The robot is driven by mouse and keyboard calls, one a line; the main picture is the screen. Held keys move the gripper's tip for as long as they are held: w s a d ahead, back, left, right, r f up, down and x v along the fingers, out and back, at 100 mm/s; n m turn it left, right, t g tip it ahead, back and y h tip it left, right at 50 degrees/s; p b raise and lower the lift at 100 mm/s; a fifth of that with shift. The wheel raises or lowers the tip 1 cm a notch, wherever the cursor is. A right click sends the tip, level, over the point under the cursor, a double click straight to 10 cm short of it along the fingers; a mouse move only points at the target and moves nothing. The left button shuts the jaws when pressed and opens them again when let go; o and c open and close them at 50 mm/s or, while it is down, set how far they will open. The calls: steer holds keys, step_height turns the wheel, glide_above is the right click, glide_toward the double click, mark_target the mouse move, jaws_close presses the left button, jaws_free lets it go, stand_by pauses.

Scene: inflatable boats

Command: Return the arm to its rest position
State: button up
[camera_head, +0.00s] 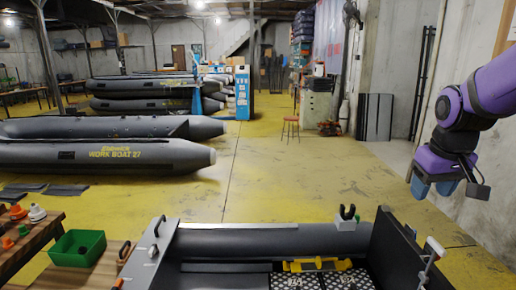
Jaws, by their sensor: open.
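My arm (462,113) is purple and dark grey and reaches in from the right edge of the head view. My gripper (432,187) hangs at its end, pointing down, with purple and blue-grey parts at the tip. It is open, and I see nothing held in it. It is above the floor on the right, up and to the right of the dark boat (270,236) in front of me, and apart from it. The fingertips are small and partly hidden by the gripper body.
A wooden bench (22,258) at lower left carries a green bin (77,248) and small orange and white parts. Large grey inflatable boats (100,155) lie at left. A red stool (290,128) stands farther back. The yellow floor (300,185) between is clear.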

steer(key=s+a+r+t, duration=0.1)
steer(key=s+a+r, duration=0.2)
steer(key=s, duration=0.4)
steer(key=s+a+r+t+y, duration=0.1)
steer(key=s+a+r, duration=0.2)
steer(key=s+a, duration=0.3)
steer(key=shift+s+t, duration=0.3)
steer(key=shift+s, duration=0.05)
steer(key=shift+r, duration=0.1)
stand_by(1.3)
